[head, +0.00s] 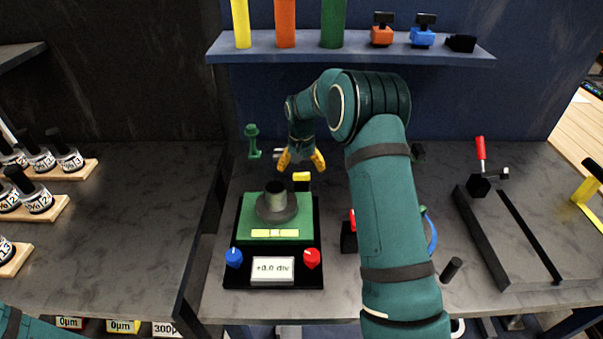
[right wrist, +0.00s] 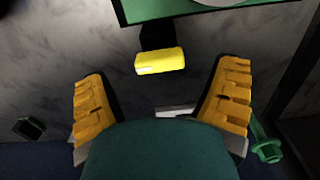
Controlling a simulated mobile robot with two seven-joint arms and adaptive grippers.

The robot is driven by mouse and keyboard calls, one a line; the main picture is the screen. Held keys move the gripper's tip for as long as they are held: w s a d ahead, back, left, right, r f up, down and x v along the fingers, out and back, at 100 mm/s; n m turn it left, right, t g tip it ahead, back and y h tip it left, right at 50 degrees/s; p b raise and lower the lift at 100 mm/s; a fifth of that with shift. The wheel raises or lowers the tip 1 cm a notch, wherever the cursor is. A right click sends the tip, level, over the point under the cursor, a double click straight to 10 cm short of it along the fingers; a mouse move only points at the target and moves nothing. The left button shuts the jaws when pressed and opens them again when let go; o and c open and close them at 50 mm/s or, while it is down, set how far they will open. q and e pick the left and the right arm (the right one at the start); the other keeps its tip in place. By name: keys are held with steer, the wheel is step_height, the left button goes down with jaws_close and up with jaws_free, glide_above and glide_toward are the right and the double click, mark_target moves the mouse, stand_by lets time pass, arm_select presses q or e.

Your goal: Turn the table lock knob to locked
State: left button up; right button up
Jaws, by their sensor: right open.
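The tilting positioner (head: 230,272) is a black base with a green table (head: 304,229) and a grey round part (head: 277,208) on top. A yellow bar-shaped knob (head: 301,176) sticks out at its back edge. It also shows in the right wrist view (right wrist: 160,61), on a black stem. A blue knob (head: 234,257) and a red knob (head: 311,258) are at the front. No lock label is readable. My right gripper (head: 301,162) is open and empty behind the yellow knob, its yellow fingers spread to either side and apart from it. My left gripper is out of view.
A green stand-like part (head: 252,140) is left of my right gripper. A shelf (head: 350,54) runs above the back of the bench. A red-handled clamp (head: 480,165) stands at the right. Bottles (head: 68,156) on wooden racks are at the left.

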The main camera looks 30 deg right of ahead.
mark_target(301, 174)
step_height(301, 174, up, 10)
steer(key=shift+f, duration=0.2)
stand_by(0.5)
